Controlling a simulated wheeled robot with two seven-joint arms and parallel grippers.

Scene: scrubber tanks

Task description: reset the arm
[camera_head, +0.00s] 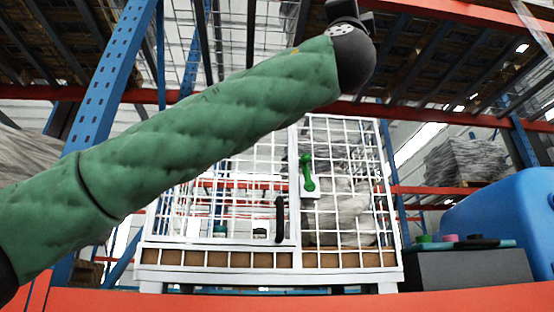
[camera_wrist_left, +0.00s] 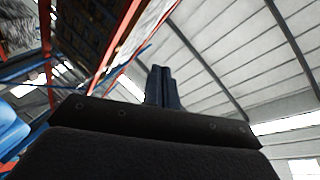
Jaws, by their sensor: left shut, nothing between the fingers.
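My left arm (camera_head: 200,125), in a green padded sleeve, crosses the head view from lower left to upper right. It ends in a dark joint near the top edge; the gripper's fingers cannot be made out there. In the left wrist view my left gripper (camera_wrist_left: 162,70) is shut, its two dark fingers together with nothing between them. It points toward a pale ribbed ceiling. My right arm and right gripper are not in view.
A white wire cage (camera_head: 270,277) stands ahead, partly behind my arm, with a green handle (camera_head: 307,173) and a black handle (camera_head: 279,219). At right are a grey box (camera_head: 470,268) with small items on top and a blue tank (camera_head: 510,212). Tall racks surround.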

